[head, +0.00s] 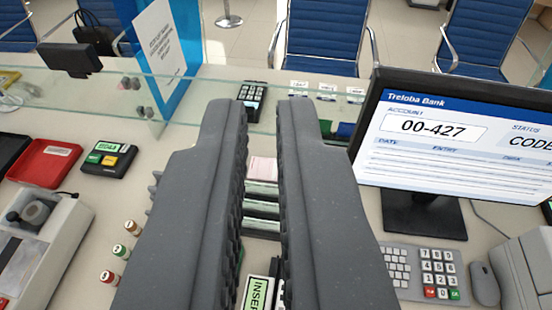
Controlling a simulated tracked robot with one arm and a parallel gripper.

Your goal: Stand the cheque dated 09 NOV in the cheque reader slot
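My gripper (262,103) is open, its two dark grey fingers reaching forward over the counter. Nothing shows held between them. In the gap below lies a pink slip (263,168), with several pale green banded stacks or slips (262,189) nearer to me in a dark holder. A white-and-green label reading "INSER…" (257,294) shows low in the gap, beside a dark part; most of what it belongs to is hidden by my fingers. No cheque date is readable, so I cannot tell which cheque is 09 NOV.
A monitor (455,139), keypad keyboard (437,271) and mouse (484,284) stand right. A card terminal (109,160), red pad (45,163), several stamps (121,251) and a grey machine (38,250) stand left. A keypad device (252,97) and glass screen (185,97) lie ahead.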

